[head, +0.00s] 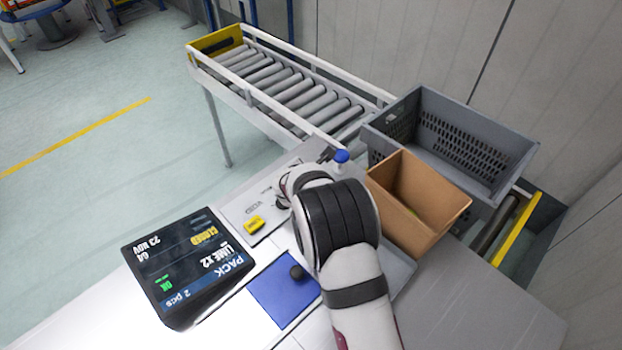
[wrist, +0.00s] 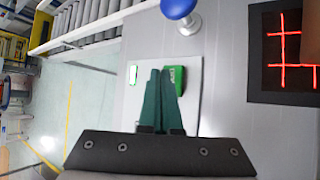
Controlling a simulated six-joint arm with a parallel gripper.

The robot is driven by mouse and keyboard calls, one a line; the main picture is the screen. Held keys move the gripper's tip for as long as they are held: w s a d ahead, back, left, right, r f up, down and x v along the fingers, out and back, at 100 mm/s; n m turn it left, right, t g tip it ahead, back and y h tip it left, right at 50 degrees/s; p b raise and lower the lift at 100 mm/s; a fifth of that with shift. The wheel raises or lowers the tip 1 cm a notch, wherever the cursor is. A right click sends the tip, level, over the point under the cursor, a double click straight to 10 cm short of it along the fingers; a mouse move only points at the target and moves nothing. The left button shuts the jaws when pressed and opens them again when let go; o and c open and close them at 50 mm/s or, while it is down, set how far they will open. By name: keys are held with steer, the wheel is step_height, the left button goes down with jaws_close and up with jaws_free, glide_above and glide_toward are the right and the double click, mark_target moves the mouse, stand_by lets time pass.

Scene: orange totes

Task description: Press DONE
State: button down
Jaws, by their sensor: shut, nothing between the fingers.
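In the wrist view a green button (wrist: 179,80) with small white lettering sits on a pale panel (wrist: 190,105). The lettering is too small to read surely as DONE. My gripper (wrist: 160,72) is shut and empty, its dark green fingers together. The fingertips overlap the button's left side in the picture; I cannot tell whether they touch it. In the head view my arm hides the green button and most of my gripper. A yellow button (head: 253,224) shows on the panel (head: 235,210) there, left of my wrist.
A blue knob (head: 341,156) stands beyond the panel. A cardboard box (head: 400,212) and grey crate (head: 500,180) are at right, a roller conveyor (head: 285,85) behind. A display (head: 185,262) reading PACK and a blue pad (head: 278,305) with a dark knob are nearer.

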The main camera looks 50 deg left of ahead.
steer(key=shift+r, duration=2.55)
